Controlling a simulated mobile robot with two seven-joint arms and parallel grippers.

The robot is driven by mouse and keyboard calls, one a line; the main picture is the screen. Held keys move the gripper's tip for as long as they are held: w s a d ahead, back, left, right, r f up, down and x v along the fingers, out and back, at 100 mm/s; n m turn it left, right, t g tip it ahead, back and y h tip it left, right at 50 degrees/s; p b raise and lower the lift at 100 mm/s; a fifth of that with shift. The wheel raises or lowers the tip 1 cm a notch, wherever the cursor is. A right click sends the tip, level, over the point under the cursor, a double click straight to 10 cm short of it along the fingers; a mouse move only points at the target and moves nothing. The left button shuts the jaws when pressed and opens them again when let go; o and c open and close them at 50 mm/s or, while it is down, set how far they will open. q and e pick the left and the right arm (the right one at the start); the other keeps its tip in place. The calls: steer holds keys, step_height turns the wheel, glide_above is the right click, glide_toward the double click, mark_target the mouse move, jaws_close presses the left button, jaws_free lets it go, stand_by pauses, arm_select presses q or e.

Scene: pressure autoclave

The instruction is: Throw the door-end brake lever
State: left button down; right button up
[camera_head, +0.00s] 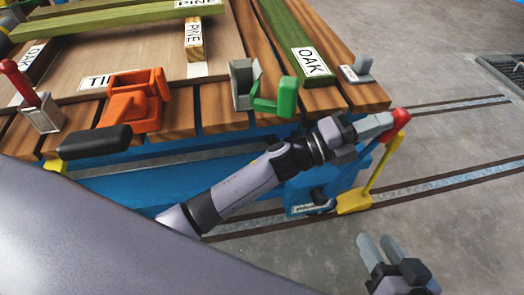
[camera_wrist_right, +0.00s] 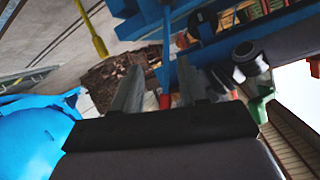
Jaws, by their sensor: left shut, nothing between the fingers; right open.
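The brake lever (camera_head: 382,168) is a yellow bar with a red knob (camera_head: 402,116), rising from a yellow foot (camera_head: 354,202) low at the right end of the blue cart. It leans to the right in the head view. My left gripper (camera_head: 387,121) is shut and empty, with its fingertips at the red knob; I cannot tell whether they touch it. My right gripper (camera_head: 369,243) is open and empty, lower right of the lever and apart from it. Its two fingers (camera_wrist_right: 158,88) also show in the right wrist view.
The blue cart (camera_head: 245,150) carries a slatted wooden deck with labelled boards (camera_head: 310,60), an orange clamp (camera_head: 138,103), a green clamp (camera_head: 275,98) and a red-handled lever (camera_head: 20,85). Floor rails (camera_head: 455,178) run past the cart. Open concrete floor lies right; a grate (camera_head: 505,70) is far right.

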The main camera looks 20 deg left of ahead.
arm_select(q)
steer(key=shift+w+d, duration=0.25)
steer(key=shift+d, duration=0.05)
arm_select(e)
steer(key=shift+s+d+r, duration=0.2)
steer(key=shift+d, duration=0.05)
arm_select(q)
steer(key=shift+d, duration=0.15)
steer(key=shift+f, duration=0.1)
steer(key=shift+s+a+f+p, duration=0.2)
steer(key=shift+a+p, duration=0.1)
steer(key=shift+p, duration=0.1)
steer(key=v, duration=0.6)
steer(key=shift+s+a+r+p, duration=0.2)
steer(key=shift+a+p, duration=0.25)
arm_select(e)
steer(key=shift+s+d+h, duration=0.2)
steer(key=shift+d+h, duration=0.3)
steer(key=shift+d, duration=0.15)
steer(key=shift+f, duration=0.1)
